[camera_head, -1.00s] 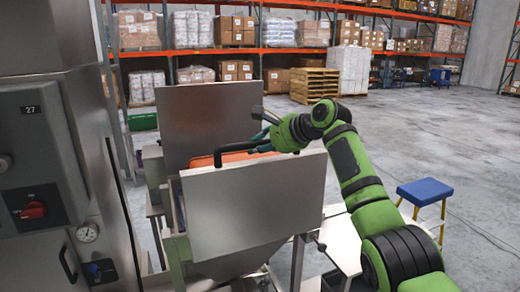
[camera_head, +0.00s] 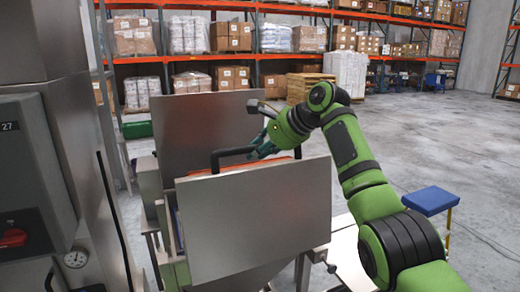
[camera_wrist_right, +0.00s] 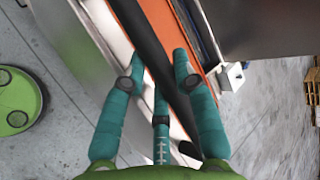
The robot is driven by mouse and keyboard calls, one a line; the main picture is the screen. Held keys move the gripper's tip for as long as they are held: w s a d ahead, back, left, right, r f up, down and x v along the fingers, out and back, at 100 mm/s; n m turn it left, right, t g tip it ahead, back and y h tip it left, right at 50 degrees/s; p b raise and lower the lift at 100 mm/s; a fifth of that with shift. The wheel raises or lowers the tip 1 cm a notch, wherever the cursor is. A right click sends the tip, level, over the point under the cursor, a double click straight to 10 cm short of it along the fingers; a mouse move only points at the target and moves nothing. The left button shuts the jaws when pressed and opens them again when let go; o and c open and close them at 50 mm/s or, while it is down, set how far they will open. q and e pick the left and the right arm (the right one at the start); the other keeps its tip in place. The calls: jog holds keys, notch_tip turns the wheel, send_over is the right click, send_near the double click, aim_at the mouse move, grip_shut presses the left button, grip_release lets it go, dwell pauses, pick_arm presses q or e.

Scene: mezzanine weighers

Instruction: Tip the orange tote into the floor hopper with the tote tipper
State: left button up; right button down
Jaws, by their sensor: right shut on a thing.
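The tote tipper (camera_head: 252,212) stands at centre with a flat steel front panel, a taller steel panel (camera_head: 205,128) behind it and a black bar handle (camera_head: 214,158) over its top edge. The orange tote (camera_head: 240,167) shows only as a strip between the panels; in the wrist view its orange rim (camera_wrist_right: 163,22) runs beside the handle (camera_wrist_right: 143,40). My right gripper (camera_head: 262,149) is at the handle's right end. In the wrist view its teal fingers (camera_wrist_right: 160,75) are shut around the black bar. The floor hopper is not clearly visible. My left gripper is out of view.
A steel cabinet with a grey control box (camera_head: 35,180), red knob (camera_head: 12,238) and gauge (camera_head: 76,259) stands close on the left. A blue-topped stool (camera_head: 429,200) stands at right. Open concrete floor lies behind it, with pallet racks (camera_head: 270,55) at the back.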

jog(key=shift+w+r, duration=0.1)
jog(key=shift+r, duration=0.5)
jog(key=c, duration=1.2)
grip_release()
jog(key=shift+o, duration=1.3)
jog(key=shift+w, duration=0.1)
jog(key=shift+w+d+f, duration=0.1)
jog(key=shift+w+f, duration=0.1)
jog(key=shift+w, duration=0.05)
jog(key=shift+s, duration=0.1)
jog(key=shift+s+a, duration=0.1)
jog(key=shift+a, duration=0.1)
jog(key=shift+d+r, duration=0.1)
